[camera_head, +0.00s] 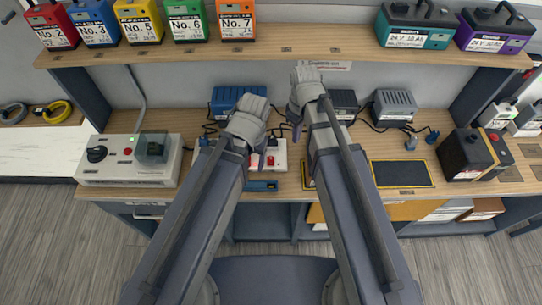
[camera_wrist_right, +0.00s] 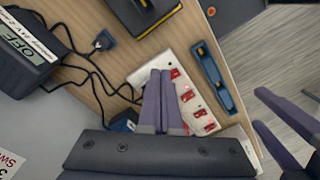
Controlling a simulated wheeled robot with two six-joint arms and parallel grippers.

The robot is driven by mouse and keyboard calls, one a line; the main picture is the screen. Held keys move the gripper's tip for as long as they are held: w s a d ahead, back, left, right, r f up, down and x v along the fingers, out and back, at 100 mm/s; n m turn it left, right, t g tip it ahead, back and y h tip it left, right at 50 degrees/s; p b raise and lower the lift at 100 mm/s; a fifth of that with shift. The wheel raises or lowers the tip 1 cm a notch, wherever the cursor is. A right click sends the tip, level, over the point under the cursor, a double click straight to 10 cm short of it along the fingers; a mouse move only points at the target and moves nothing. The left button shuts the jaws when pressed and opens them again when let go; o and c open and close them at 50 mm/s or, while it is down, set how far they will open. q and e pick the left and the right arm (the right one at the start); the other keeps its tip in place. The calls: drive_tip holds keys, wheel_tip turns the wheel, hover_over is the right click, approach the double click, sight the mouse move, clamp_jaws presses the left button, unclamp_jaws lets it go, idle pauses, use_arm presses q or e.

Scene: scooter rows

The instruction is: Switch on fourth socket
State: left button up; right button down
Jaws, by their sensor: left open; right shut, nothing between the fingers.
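A white power strip (camera_head: 279,152) with a row of red switches lies on the workbench, partly hidden behind my arms in the head view. In the right wrist view the power strip (camera_wrist_right: 150,74) runs diagonally, with several red switches showing. My right gripper (camera_wrist_right: 161,72) is shut and empty; its fingertips overlap the strip near its upper-left end in that view. I cannot tell whether they touch it. My left gripper (camera_head: 272,128) is open, to the left of the right one and near the strip in the head view. Which switches are on is too small to tell.
A blue bar-shaped holder (camera_wrist_right: 217,78) lies beside the strip. Dark cables and a blue plug (camera_wrist_right: 103,41) lie behind it. A control box (camera_head: 130,158) stands left, a black box (camera_head: 470,155) right. A shelf (camera_head: 290,50) with coloured battery packs overhangs the bench.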

sight(271, 164)
drive_tip(key=w+a+n+g, duration=0.1)
drive_tip(key=a+n, duration=0.7)
drive_tip(key=shift+w, duration=0.35)
use_arm(q)
drive_tip(key=shift+f, duration=0.15)
wheel_tip(271, 164, down, 14)
drive_tip(key=b, duration=1.4)
use_arm(e)
drive_tip(key=f, duration=0.4)
drive_tip(key=s+f, duration=0.1)
drive_tip(key=f, duration=0.8)
drive_tip(key=shift+s+f, duration=0.35)
